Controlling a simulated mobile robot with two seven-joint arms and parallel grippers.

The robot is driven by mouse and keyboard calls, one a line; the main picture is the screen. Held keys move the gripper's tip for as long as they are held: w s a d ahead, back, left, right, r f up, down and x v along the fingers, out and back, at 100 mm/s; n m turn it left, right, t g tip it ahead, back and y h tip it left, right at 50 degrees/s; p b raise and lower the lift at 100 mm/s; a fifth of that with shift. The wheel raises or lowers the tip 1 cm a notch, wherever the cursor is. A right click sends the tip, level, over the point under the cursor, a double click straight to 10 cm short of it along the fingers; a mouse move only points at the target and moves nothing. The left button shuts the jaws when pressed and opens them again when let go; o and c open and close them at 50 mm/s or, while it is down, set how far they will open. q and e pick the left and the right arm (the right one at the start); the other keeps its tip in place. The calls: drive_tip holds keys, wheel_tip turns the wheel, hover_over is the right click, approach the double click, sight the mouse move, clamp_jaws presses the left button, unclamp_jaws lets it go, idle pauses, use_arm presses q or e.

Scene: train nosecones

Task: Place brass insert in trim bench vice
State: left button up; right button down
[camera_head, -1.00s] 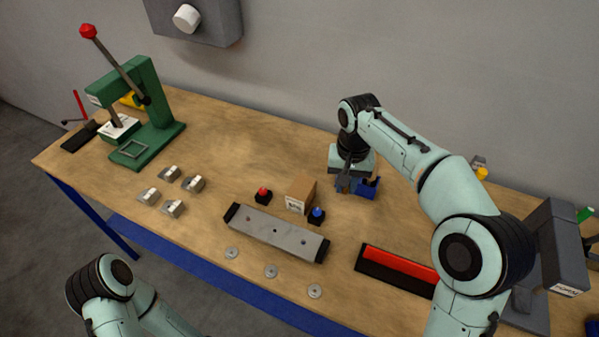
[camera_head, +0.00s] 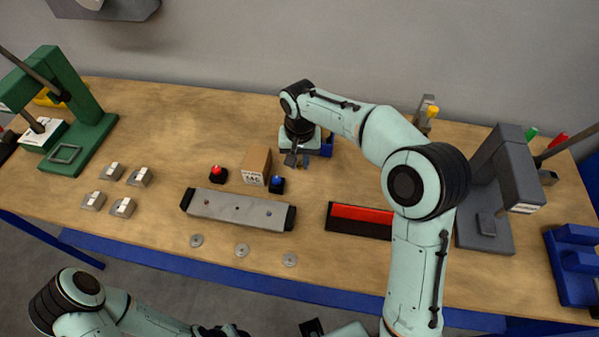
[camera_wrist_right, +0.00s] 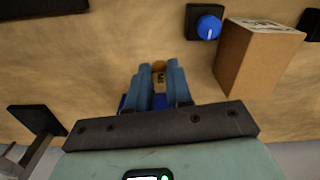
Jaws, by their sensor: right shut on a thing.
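My right gripper (camera_head: 297,160) points down at the back middle of the bench. In the right wrist view its two blue-grey fingers (camera_wrist_right: 159,84) are shut on a small brass-coloured piece with dark lettering, the brass insert (camera_wrist_right: 159,67). A small blue bin (camera_head: 327,147) is right beside the gripper; it shows partly behind the fingers in the wrist view. A blue, vice-like fixture (camera_head: 577,262) stands at the bench's far right, cut by the picture edge; I cannot tell for sure that it is the trim bench vice. My left arm is at the bottom left, its fingers out of view.
A cardboard box (camera_head: 257,166), blue knob (camera_head: 277,184) and red knob (camera_head: 218,174) stand near the gripper. A grey bar fixture (camera_head: 238,208), red-black tray (camera_head: 360,219) and grey press (camera_head: 490,190) are in front and right. A green press (camera_head: 75,115) stands left.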

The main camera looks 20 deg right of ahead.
sight(300, 179)
wheel_tip(300, 179, down, 6)
drive_tip(key=shift+r, duration=0.25)
drive_tip(key=shift+f+b, duration=0.2)
drive_tip(key=shift+b, duration=0.15)
drive_tip(key=c, duration=1)
unclamp_jaws()
drive_tip(key=shift+c, duration=0.2)
drive_tip(key=shift+r, duration=0.1)
